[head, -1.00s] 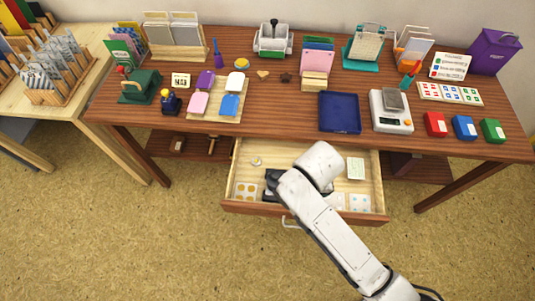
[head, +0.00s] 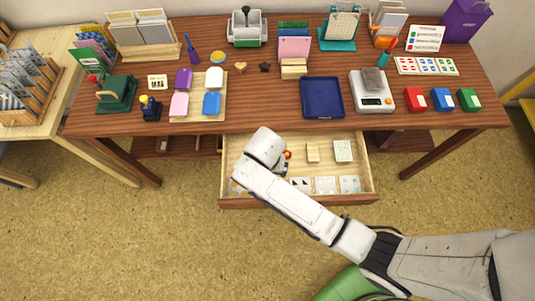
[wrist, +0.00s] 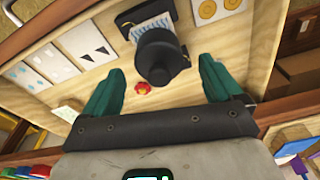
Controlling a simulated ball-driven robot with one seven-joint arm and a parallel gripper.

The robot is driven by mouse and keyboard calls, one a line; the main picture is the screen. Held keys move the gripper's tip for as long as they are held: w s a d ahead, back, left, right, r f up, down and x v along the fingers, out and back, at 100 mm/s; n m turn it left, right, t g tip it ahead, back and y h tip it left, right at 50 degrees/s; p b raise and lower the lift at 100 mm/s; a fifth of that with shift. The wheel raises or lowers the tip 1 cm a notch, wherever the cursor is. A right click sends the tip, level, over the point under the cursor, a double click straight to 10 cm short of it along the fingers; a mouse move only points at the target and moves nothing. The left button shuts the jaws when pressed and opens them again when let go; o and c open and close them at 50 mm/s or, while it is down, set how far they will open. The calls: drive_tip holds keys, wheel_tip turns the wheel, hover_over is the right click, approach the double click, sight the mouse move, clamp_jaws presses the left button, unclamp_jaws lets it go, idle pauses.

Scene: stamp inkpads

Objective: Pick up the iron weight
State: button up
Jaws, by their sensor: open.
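The iron weight (wrist: 158,58) looks like a dark, round, knobbed piece in the wrist view. It stands in the open wooden drawer (head: 345,198). My gripper (wrist: 161,70) has two green fingers spread wide, one on each side of the weight, with gaps visible between them and it. Whether the fingertips are level with the weight is hard to tell.
A small red knob (wrist: 141,88) sits close to the weight in the drawer. The drawer walls surround this space. The tabletop above holds a blue tray (head: 322,98) and a scale (head: 372,92).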

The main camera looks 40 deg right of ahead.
drive_tip(key=shift+w+d+f, duration=0.1)
drive_tip(key=shift+f, duration=1.55)
clamp_jaws()
